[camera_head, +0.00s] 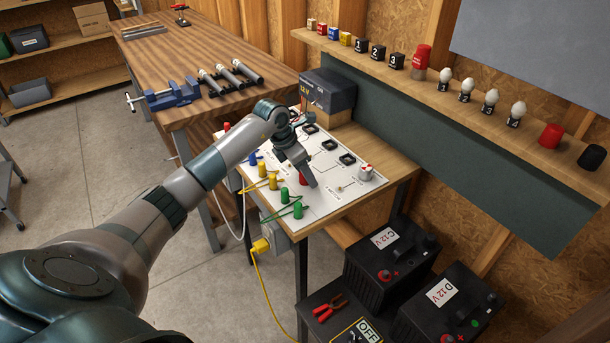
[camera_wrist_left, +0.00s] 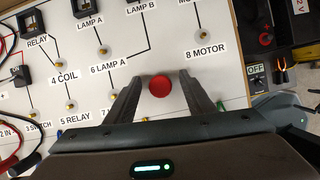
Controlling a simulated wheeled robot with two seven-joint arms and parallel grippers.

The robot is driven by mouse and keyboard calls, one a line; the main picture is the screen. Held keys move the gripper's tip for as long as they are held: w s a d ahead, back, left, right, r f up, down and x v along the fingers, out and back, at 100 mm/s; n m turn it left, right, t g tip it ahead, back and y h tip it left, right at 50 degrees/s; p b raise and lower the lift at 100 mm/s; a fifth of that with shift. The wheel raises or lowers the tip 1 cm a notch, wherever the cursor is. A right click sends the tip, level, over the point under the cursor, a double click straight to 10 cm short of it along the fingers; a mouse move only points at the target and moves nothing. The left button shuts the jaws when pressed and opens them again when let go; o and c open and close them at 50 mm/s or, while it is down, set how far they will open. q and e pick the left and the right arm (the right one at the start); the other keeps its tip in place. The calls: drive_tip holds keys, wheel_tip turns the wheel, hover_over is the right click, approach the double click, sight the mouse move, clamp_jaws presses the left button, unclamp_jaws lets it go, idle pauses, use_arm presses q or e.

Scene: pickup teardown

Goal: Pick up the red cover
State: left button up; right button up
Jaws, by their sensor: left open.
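A round red cover (camera_wrist_left: 159,86) shows in the left wrist view on the white circuit board, between the "6 LAMP A" and "8 MOTOR" labels. In the head view a bit of the red cover (camera_head: 303,179) shows beside my finger; the rest is hidden. My left gripper (camera_head: 305,176) reaches down over the board. In the left wrist view its fingers (camera_wrist_left: 161,77) are open, one on each side of the cover, with a visible gap on both sides. My right gripper is not in view.
The white board (camera_head: 325,200) carries green, yellow and blue plugs, black switches and a red-topped part (camera_head: 366,172). A black 12 V box (camera_head: 328,92) stands behind it. A wall shelf (camera_head: 450,100) holds blocks, bulbs, and another red cylinder (camera_head: 551,136). Batteries (camera_head: 390,262) stand below right.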

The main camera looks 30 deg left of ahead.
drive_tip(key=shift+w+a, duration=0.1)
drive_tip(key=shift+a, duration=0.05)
use_arm(q)
drive_tip(key=c, duration=0.9)
drive_tip(key=shift+c, duration=1.2)
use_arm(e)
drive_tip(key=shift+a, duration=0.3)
use_arm(q)
drive_tip(key=shift+r, duration=0.15)
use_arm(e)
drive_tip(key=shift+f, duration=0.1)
